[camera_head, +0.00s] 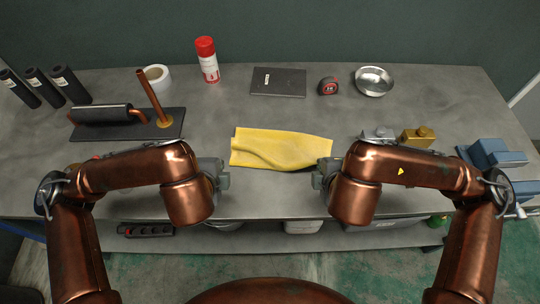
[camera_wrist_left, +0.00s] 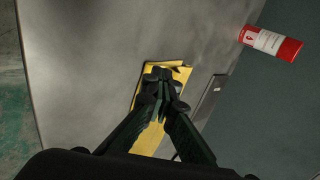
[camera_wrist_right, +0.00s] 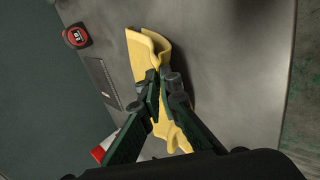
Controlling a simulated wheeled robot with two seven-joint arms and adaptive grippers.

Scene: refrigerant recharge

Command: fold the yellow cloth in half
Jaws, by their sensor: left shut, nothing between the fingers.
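The yellow cloth (camera_head: 280,146) lies on the middle of the grey table, longer from side to side than front to back, with creases and an uneven surface. My left gripper (camera_wrist_left: 161,75) is shut and empty; in its wrist view the fingers cover part of the cloth (camera_wrist_left: 147,141). My right gripper (camera_wrist_right: 162,80) has its fingertips close together in front of the cloth (camera_wrist_right: 145,50), whose far end shows a raised, bent-over edge. Whether cloth is between the right fingers is hidden.
Behind the cloth lie a dark notebook (camera_head: 278,82), a tape measure (camera_head: 328,86) and a metal bowl (camera_head: 373,81). A red-capped can (camera_head: 207,60) stands back left. A black plate with a copper pipe (camera_head: 153,98) is left; brass (camera_head: 418,135) and blue parts (camera_head: 492,153) are right.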

